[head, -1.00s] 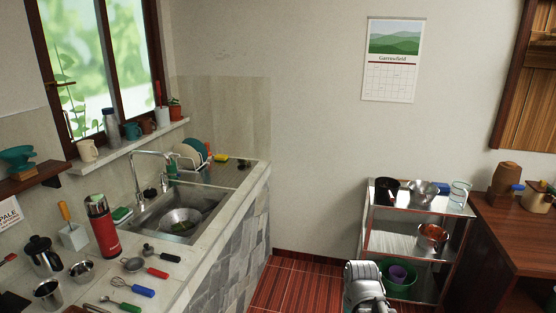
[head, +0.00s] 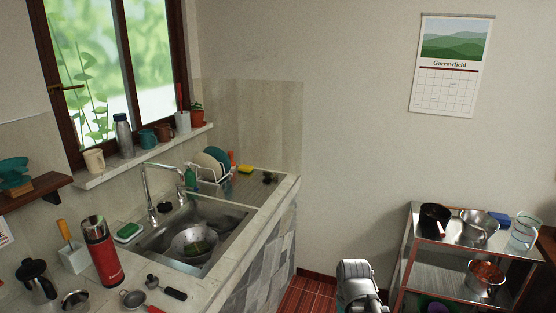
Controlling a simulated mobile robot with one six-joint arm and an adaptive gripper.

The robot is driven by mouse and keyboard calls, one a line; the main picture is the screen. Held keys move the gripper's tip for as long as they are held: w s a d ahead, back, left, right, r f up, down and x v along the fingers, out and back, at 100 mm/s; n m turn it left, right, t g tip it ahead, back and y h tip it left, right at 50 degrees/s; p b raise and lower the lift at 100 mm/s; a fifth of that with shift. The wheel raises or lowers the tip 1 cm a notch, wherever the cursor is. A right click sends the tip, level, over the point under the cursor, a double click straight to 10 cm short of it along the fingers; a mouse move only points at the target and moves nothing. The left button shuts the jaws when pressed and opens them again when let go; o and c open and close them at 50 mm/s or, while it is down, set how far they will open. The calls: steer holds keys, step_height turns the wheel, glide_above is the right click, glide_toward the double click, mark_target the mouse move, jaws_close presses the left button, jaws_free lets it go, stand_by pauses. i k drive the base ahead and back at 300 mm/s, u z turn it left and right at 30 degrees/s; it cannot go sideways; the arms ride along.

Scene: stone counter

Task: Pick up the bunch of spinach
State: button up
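A small dark-green leafy bunch, which looks like the spinach (head: 200,247), lies in a metal colander (head: 184,240). The colander stands in the steel sink (head: 226,215) set in the stone counter. The bunch is small in the picture, so its leaves are hard to make out. A grey rounded part of my arm shows at the bottom, right of the counter and apart from it. My gripper's fingers are not in view, so I cannot see whether they are open or shut.
A curved tap (head: 149,192) rises behind the sink. A red flask (head: 101,252) stands at the counter's left, near utensils (head: 166,288). A dish rack (head: 214,172) and a dark clump (head: 270,178) are on the drainboard. A metal shelf (head: 428,253) stands at right.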

mark_target(269, 175)
steer(key=u, duration=0.2)
steer(key=i, duration=0.9)
steer(key=z, duration=2)
steer(key=i, duration=0.9)
